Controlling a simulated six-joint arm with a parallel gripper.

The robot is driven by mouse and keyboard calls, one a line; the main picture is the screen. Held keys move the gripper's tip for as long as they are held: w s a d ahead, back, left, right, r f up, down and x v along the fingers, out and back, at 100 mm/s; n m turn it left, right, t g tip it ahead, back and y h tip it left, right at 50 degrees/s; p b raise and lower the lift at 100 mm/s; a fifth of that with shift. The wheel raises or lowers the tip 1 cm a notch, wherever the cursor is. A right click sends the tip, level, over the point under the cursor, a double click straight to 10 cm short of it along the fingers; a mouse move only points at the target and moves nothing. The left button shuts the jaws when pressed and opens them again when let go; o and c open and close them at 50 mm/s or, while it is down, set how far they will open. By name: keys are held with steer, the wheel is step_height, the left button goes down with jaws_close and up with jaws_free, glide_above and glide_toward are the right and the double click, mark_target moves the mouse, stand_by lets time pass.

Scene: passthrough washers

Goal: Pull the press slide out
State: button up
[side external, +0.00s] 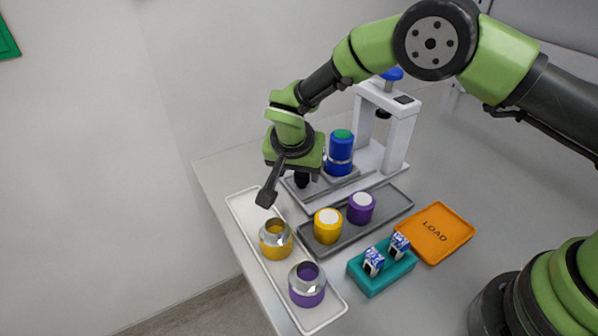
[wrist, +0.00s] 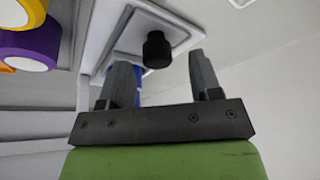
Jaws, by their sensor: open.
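The white press (side external: 398,135) stands at the back of the table, with a blue knob on top. Its grey slide (side external: 345,180) lies low at the front of the press. A blue container with a green top (side external: 341,150) stands over the slide. A black knob (side external: 302,180) is at the slide's near end; it also shows in the wrist view (wrist: 157,50), between the two fingers in the picture. My gripper (wrist: 160,70) is open and empty. In the side view, my gripper (side external: 284,188) is beside the knob, with one finger mostly hidden. I cannot tell whether it touches.
A white tray (side external: 252,212) holds a yellow and a purple container with metal rings. A dark grey tray (side external: 385,212) holds yellow and purple white-topped containers. A teal holder (side external: 376,281) with small packets and an orange LOAD tray (side external: 436,232) stand at right.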

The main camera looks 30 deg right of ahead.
steer(key=v, duration=0.7)
steer(key=shift+r, duration=0.3)
steer(key=shift+s+a, duration=0.1)
steer(key=shift+a, duration=0.05)
steer(key=s+d+r+n+y, duration=0.1)
steer(key=s+d+r, duration=0.3)
steer(key=r, duration=0.4)
steer(key=s+d+r+n+y, duration=0.1)
steer(key=s+d+r+y, duration=0.1)
steer(key=s+d+r, duration=0.45)
steer(key=s+d+r+n+t+y, duration=0.2)
steer(key=s+r+n+t, duration=0.1)
steer(key=s, duration=1.1)
steer(key=shift+s+r+t, duration=0.35)
steer(key=shift+r+t, duration=0.15)
steer(key=shift+r, duration=0.2)
